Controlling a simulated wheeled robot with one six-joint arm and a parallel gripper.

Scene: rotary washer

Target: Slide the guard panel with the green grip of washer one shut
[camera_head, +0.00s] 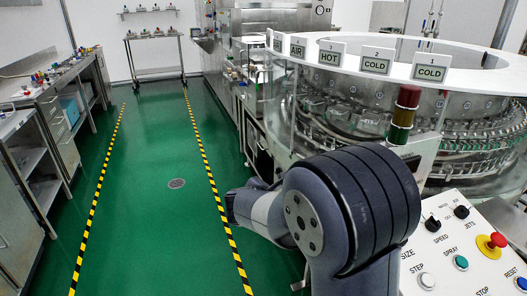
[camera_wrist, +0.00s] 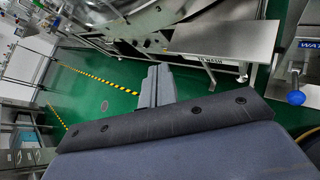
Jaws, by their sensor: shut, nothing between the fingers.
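The rotary washer (camera_head: 470,62) stands at the right in the head view, a round machine with a white top ring and a ring of metal holders behind clear panelling. I cannot make out a green grip in either view, so I cannot tell which panel carries it or how far it stands open. Part of the washer's steel frame shows at the top of the wrist view. My gripper (camera_wrist: 156,84) shows in the wrist view with its grey fingers together and empty, over green floor and apart from the washer. In the head view my arm hides part of the washer's lower front.
A control panel (camera_head: 450,250) with knobs and a red button is at lower right. A steel shelf (camera_wrist: 222,42) marked "TO WASH" is right of my gripper, with a blue knob (camera_wrist: 296,97) beyond. Benches (camera_head: 50,95) line the left; the green aisle (camera_head: 150,160) is clear.

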